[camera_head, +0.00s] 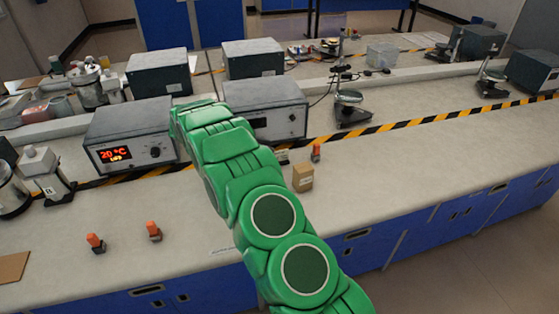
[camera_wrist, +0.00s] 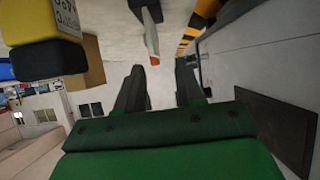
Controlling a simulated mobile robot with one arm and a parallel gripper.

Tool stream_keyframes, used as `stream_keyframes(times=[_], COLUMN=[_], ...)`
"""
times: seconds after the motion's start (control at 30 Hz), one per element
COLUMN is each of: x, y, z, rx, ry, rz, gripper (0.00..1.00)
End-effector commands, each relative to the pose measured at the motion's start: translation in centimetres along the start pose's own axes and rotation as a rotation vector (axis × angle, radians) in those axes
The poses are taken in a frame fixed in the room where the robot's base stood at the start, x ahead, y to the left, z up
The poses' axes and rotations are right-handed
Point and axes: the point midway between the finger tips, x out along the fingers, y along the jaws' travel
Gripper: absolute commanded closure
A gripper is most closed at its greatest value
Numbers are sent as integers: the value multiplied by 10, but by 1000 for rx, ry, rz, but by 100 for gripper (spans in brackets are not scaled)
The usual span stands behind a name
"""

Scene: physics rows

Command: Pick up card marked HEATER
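My gripper (camera_wrist: 159,78) shows in the wrist view as two dark fingers standing apart with nothing between their tips. In the head view my green arm reaches over the bench and hides the gripper. I cannot make out a card reading HEATER in either view. In the wrist view a thin pale piece with an orange tip (camera_wrist: 151,38) stands just beyond the gap between the fingers; I cannot tell if it is a card. A white label with dark, partly cut-off lettering (camera_wrist: 68,16) is on a yellow and black block at the upper left.
A grey instrument reading 20 °C (camera_head: 130,133) stands left of my arm, another (camera_head: 280,108) just behind it. A small cardboard box (camera_head: 303,177) and an orange-red piece (camera_head: 316,153) are right of it. Two orange pieces (camera_head: 95,243) (camera_head: 154,231) stand at front left.

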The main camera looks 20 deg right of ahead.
Motion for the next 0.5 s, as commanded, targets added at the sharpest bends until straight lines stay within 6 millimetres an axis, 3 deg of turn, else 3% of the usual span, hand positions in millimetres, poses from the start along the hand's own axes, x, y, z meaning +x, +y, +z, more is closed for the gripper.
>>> stream_keyframes(times=[0.5], x=[36], y=[2], z=[4], rx=[0], ry=[0], rz=[0], gripper=[63])
